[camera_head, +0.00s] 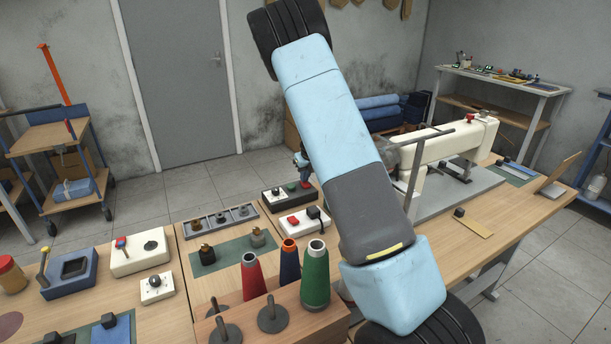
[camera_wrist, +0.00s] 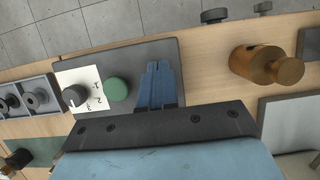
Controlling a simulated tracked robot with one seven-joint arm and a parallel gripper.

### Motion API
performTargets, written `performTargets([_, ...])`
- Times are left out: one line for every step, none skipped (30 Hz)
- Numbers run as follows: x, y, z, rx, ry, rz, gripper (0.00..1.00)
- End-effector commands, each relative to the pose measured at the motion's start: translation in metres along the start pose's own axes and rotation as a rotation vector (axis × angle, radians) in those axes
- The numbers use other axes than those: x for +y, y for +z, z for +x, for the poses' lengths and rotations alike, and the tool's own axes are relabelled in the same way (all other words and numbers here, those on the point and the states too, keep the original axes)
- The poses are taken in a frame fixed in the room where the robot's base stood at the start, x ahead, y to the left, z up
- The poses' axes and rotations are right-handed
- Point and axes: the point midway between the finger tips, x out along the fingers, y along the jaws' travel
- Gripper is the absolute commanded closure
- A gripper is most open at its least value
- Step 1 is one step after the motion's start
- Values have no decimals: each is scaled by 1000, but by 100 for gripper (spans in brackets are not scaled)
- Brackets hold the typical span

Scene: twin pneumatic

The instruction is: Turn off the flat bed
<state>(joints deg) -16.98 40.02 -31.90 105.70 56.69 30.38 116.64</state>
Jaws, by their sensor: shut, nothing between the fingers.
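The cream flat-bed sewing machine (camera_head: 438,148) stands on the right of the bench, partly behind my arm. A dark control box (camera_head: 272,205) lies left of it. In the wrist view the box (camera_wrist: 148,50) has a white panel with a numbered black knob (camera_wrist: 75,96) and a green button (camera_wrist: 117,89). The head view also shows a red button (camera_head: 305,184) at its right end. My gripper (camera_wrist: 158,66) is shut and empty, its blue fingers over the box just right of the green button, hiding that part. In the head view my gripper (camera_head: 303,164) is above the red button; contact cannot be told.
A white box (camera_head: 305,222) with a red switch sits in front of the control box. Thread cones (camera_head: 315,275) stand nearer. A grey tray of bobbins (camera_head: 221,221) lies left. In the wrist view a brass fitting (camera_wrist: 262,64) stands right of the fingers.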

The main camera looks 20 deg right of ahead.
Motion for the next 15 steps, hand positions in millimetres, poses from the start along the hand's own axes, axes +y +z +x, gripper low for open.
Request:
performTargets([-1, 0, 0, 1, 0, 1, 100])
performTargets([-2, 0, 0, 4, 0, 2, 100])
performTargets([-4, 0, 1, 10, 0, 4, 100])
performTargets([-7, -1, 2, 16, -1, 7, 100])
performTargets([-11, -1, 2, 23, -2, 10, 100])
performTargets([-14, -2, 3, 31, -3, 15, 100])
performTargets([-12, -2, 2, 30, -2, 14, 100])
performTargets([-12, -2, 2, 29, -1, 14, 100])
performTargets([-11, -2, 2, 29, -1, 14, 100])
performTargets([-11, -2, 2, 29, -1, 14, 100])
performTargets([-11, -2, 2, 29, -1, 14, 100])
performTargets([-11, -2, 2, 29, -1, 14, 100])
performTargets([-11, -2, 2, 29, -1, 14, 100])
performTargets([-11, -2, 2, 29, -1, 14, 100])
performTargets([-12, -3, 2, 29, -1, 15, 100])
